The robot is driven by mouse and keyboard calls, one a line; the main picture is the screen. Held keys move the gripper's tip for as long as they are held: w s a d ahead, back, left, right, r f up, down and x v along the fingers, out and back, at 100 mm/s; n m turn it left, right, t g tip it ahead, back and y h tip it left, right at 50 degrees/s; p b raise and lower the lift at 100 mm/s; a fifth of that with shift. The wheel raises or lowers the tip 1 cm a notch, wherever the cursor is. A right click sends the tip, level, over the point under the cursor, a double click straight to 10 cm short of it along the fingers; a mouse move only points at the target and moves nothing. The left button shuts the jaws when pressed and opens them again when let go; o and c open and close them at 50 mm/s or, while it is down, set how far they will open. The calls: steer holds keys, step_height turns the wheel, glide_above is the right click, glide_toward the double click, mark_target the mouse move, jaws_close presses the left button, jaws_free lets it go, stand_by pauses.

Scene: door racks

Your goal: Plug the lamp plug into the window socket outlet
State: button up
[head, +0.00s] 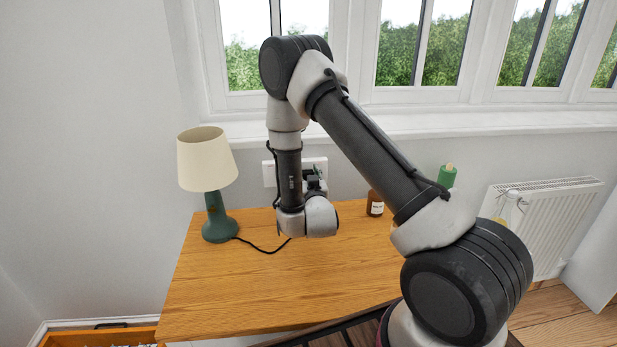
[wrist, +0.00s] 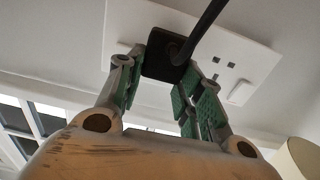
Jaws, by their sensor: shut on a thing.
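The window socket outlet (head: 268,174) is a white double plate on the wall below the window sill, partly hidden by my arm. In the wrist view the outlet (wrist: 262,62) fills the upper part, with the slots of one socket bare. My gripper (wrist: 166,70) has its green-padded fingers on both sides of the black lamp plug (wrist: 160,58), shut on it. The plug overlaps the other socket; whether it touches the plate or its pins are in, I cannot tell. The lamp (head: 214,215), with green base and cream shade, stands on the table's left. Its black cord (head: 262,249) runs behind my arm.
The wooden table (head: 230,300) is mostly clear in front. A brown bottle (head: 375,204) stands right of my wrist. A green bottle (head: 447,176) is farther right, behind my arm. A white radiator (head: 550,215) is on the right wall. The window sill (head: 400,125) juts out above the outlet.

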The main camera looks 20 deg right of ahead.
steer(key=shift+w, duration=0.2)
steer(key=o, duration=1.2)
steer(key=s+a, duration=0.2)
steer(key=s, duration=0.9)
steer(key=shift+s, duration=0.35)
steer(key=shift+a, duration=0.1)
